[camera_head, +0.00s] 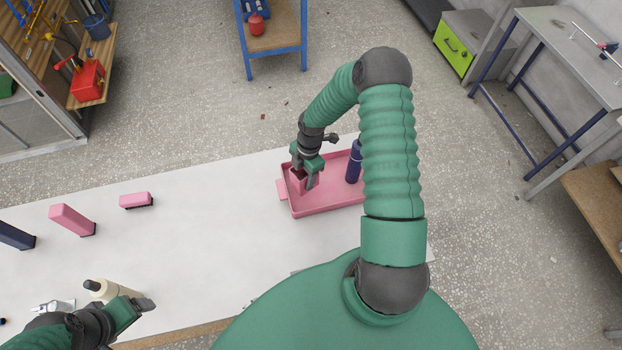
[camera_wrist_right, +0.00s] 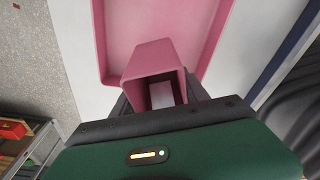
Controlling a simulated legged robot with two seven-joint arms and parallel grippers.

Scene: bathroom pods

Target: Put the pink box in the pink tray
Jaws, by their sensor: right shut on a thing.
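The pink tray (camera_head: 325,204) lies on the white table, partly hidden by my right arm. It also shows in the right wrist view (camera_wrist_right: 200,22). My right gripper (camera_head: 305,180) is above the left part of the tray. It is shut on a hollow pink box (camera_wrist_right: 152,58), whose open end faces the wrist camera. The box overlaps the tray in the picture; I cannot tell whether it touches the tray floor. My left gripper (camera_head: 136,308) is low at the left, beside a cream bottle (camera_head: 108,289); its finger gap is unclear.
A dark blue bottle (camera_head: 354,163) stands at the tray, beside my right arm. A tall pink block (camera_head: 72,219), a pink brush (camera_head: 136,200) and a dark blue block (camera_head: 14,236) are at the table's left. The table between brush and tray is clear.

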